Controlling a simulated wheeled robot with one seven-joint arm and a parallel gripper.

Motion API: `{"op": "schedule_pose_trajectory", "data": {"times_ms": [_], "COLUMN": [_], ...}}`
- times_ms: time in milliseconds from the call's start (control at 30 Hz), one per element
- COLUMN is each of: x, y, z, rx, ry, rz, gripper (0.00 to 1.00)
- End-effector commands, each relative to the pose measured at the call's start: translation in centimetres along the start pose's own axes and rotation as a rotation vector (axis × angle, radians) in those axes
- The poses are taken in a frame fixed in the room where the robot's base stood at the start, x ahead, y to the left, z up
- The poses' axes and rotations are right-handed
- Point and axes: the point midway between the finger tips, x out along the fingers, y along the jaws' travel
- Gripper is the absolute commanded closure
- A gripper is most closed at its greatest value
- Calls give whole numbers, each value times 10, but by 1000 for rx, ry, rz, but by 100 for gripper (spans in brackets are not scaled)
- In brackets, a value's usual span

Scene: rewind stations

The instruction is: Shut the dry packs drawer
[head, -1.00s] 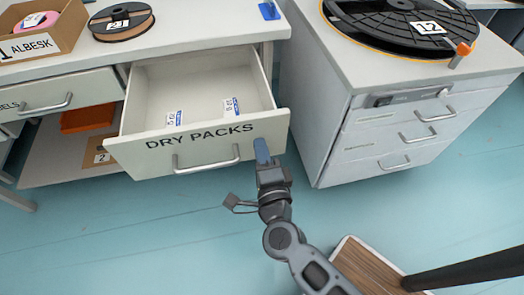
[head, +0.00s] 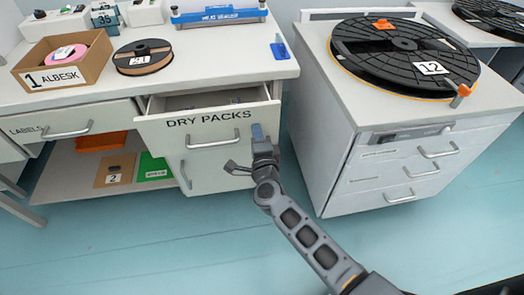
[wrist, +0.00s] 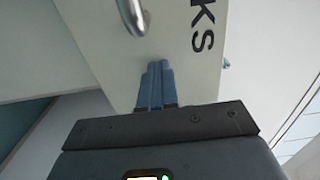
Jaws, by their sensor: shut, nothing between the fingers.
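The dry packs drawer (head: 208,160) is partly open under the left bench, its front standing out a little from the cabinet. It carries the words DRY PACKS above a metal handle (head: 213,143). In the wrist view the fingertips (wrist: 157,70) lie against or very close to the drawer front (wrist: 195,60), beside the handle (wrist: 133,15); exact contact is hard to tell.
The labels drawer (head: 75,122) is to the left. A cabinet (head: 345,160) with a large black reel (head: 404,58) stands right, across a narrow gap. An Albesk box (head: 62,65) and a small reel (head: 143,57) sit on the bench. The floor in front is clear.

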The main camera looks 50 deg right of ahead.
Motion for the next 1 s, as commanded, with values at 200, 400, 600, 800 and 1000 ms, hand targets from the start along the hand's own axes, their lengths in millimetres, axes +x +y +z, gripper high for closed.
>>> {"op": "schedule_pose_trajectory", "data": {"times_ms": [200,400,600,800,1000], "x": [53,83,98,103,104], "y": [0,0,1,0,0], "z": [1,1,1,0,0], "rx": [0,0,1,1,1], "ry": [-1,-1,-1,-1,-2], "rz": [-2,-2,0,0,0], "gripper": [100,100,100,100,100]}}
